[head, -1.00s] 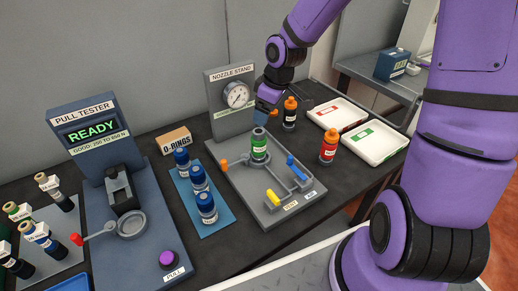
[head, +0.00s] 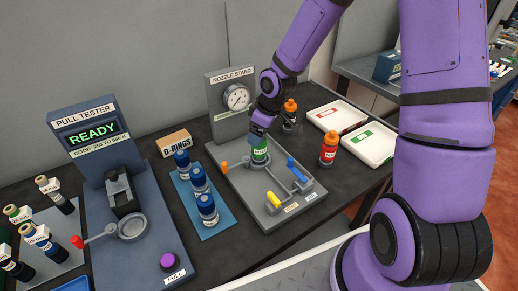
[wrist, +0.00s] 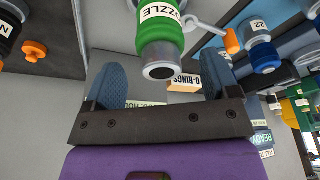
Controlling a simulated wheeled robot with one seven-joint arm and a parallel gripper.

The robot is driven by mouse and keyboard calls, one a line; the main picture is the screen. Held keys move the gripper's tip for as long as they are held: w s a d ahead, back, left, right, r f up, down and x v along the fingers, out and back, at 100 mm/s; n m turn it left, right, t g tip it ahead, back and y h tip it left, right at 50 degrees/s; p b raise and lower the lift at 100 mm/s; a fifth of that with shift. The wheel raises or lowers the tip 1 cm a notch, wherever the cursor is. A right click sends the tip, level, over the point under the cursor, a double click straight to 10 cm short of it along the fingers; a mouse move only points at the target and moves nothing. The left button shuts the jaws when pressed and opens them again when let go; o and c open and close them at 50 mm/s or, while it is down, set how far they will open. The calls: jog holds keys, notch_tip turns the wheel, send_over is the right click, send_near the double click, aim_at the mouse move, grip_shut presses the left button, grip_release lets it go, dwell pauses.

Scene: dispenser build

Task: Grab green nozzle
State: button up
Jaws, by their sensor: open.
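The green nozzle (head: 260,154) stands upright on the grey nozzle stand (head: 291,215), left of the blue and yellow levers. In the wrist view the green nozzle (wrist: 160,40) shows with its white label and a grey metal end facing the camera. My gripper (head: 260,137) is at the top of the nozzle in the head view. In the wrist view its two blue fingers (wrist: 165,82) are spread apart, with the nozzle's end in line with the gap between them. The fingers do not appear closed on it. The nozzle's top is partly hidden by my gripper in the head view.
Red-label (head: 337,109) and green-label (head: 371,155) trays lie beyond. Blue bottles (head: 200,182) stand on a blue mat at left, near the pull tester (head: 95,135). The gauge panel (head: 223,92) rises behind.

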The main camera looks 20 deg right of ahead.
aim_at(259, 148)
jog(key=shift+x, duration=2.15)
jog(key=shift+s, duration=0.15)
jog(key=shift+c, duration=0.5)
grip_shut()
